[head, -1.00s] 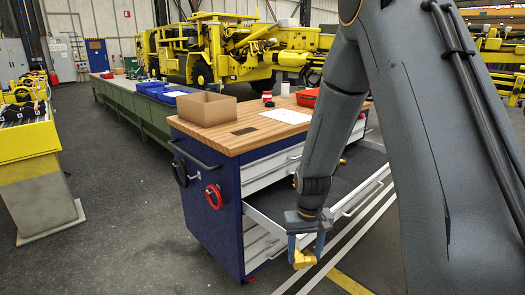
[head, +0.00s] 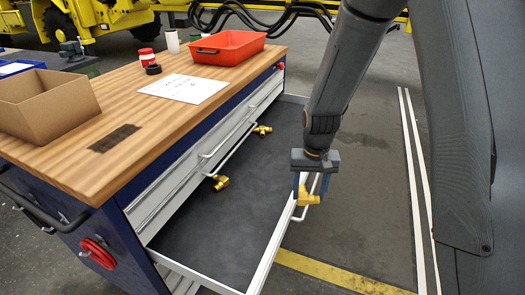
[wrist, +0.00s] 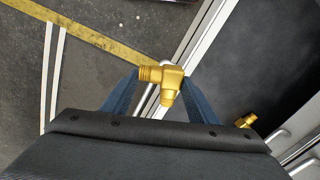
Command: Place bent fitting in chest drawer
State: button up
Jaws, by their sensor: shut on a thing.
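My gripper (head: 307,190) is shut on a brass bent fitting (head: 308,197), which also shows between the fingers in the wrist view (wrist: 164,82). It is at the outer front edge of the open chest drawer (head: 262,268), by the drawer's handle. Two more brass fittings lie on the dark drawer floor: one near the inner side (head: 220,182) and one farther back (head: 262,130). Part of one shows at the right in the wrist view (wrist: 246,120). The far end of the drawer is partly hidden by my arm.
The wooden bench top (head: 130,165) above the drawer carries a cardboard box (head: 50,110), a paper sheet (head: 184,88), a red tray (head: 228,46), a red-and-white roll (head: 147,58) and a white cup (head: 172,41). Much of the near drawer floor is bare.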

jog(key=s+a+f+m+b, duration=0.1)
jog(key=s+a+m, duration=0.15)
jog(key=a, duration=0.85)
jog(key=s+a+f+m+b, duration=0.1)
jog(key=s+a, duration=0.3)
jog(key=a, duration=0.7)
jog(key=f, duration=0.5)
jog(key=shift+s+a, duration=0.3)
jog(key=shift+a, duration=0.1)
jog(key=shift+f+p, duration=0.6)
jog(key=shift+f, duration=1.85)
jog(key=shift+f, duration=0.15)
jog(key=o, duration=1.2)
notch_tip(320, 180, up, 12)
jog(key=shift+r+b, duration=0.15)
jog(key=shift+b, duration=0.75)
